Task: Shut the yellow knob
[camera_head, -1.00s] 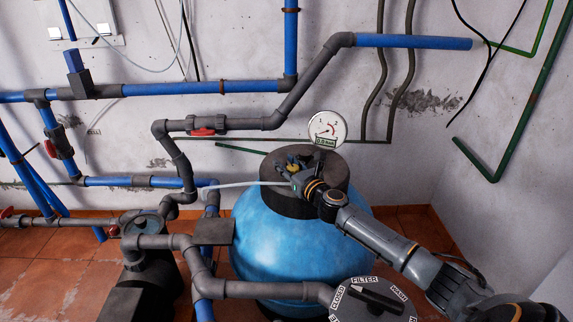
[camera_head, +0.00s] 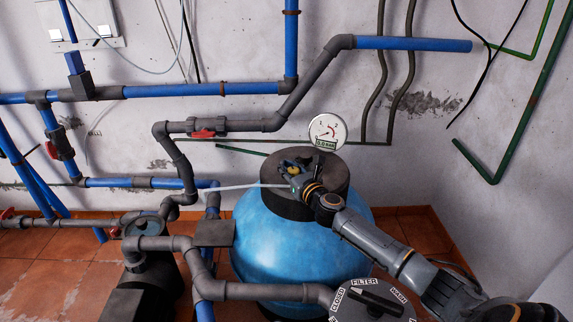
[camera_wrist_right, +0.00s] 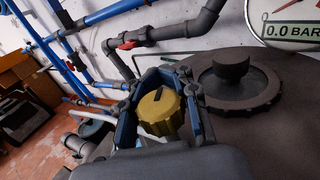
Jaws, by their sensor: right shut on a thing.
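The yellow knob (camera_wrist_right: 161,110) sits between the fingers of my right gripper (camera_wrist_right: 163,92) in the right wrist view. It is ribbed, with a dark mark on its top. In the head view the yellow knob (camera_head: 293,168) is small and partly hidden by my right gripper (camera_head: 290,168), at the dark top of the blue tank (camera_head: 300,240). My right gripper is shut on the knob, with a finger on each side of it. A pale jet or thin tube (camera_head: 245,187) runs left from near the knob. My left gripper is not in view.
A pressure gauge (camera_head: 327,131) stands just behind the knob; its label reads 0.0 BAR in the wrist view. A round dark lid (camera_wrist_right: 232,85) is beside the knob. A selector valve (camera_head: 374,300) is at the front. Pipes with red-handled valves (camera_head: 203,134) line the wall.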

